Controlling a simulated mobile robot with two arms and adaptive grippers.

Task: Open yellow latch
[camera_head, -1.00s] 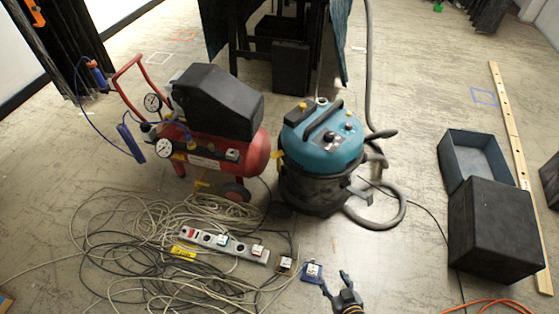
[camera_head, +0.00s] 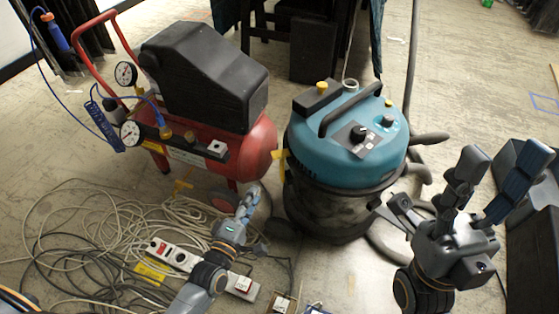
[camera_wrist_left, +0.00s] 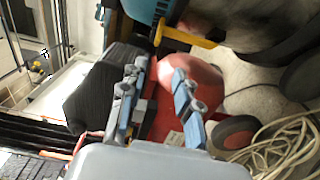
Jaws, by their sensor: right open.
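The yellow latch (camera_head: 279,160) is on the left side of the blue-topped vacuum (camera_head: 345,150), just below its lid rim. In the left wrist view the yellow latch (camera_wrist_left: 186,36) juts out near the top centre, beyond the fingertips. My left gripper (camera_head: 252,212) is below and left of the latch, apart from it, in front of the red compressor. In the left wrist view the fingers of my left gripper (camera_wrist_left: 160,70) are spread with nothing held. My right gripper (camera_head: 500,155) is open and empty at the right, beside the vacuum.
The red compressor (camera_head: 255,150) with a black cover stands left of the vacuum. Tangled cables (camera_head: 100,240) and a power strip (camera_head: 172,255) lie on the floor below. The vacuum hose (camera_head: 415,150) runs along its right side. A dark box (camera_head: 535,245) stands at the right.

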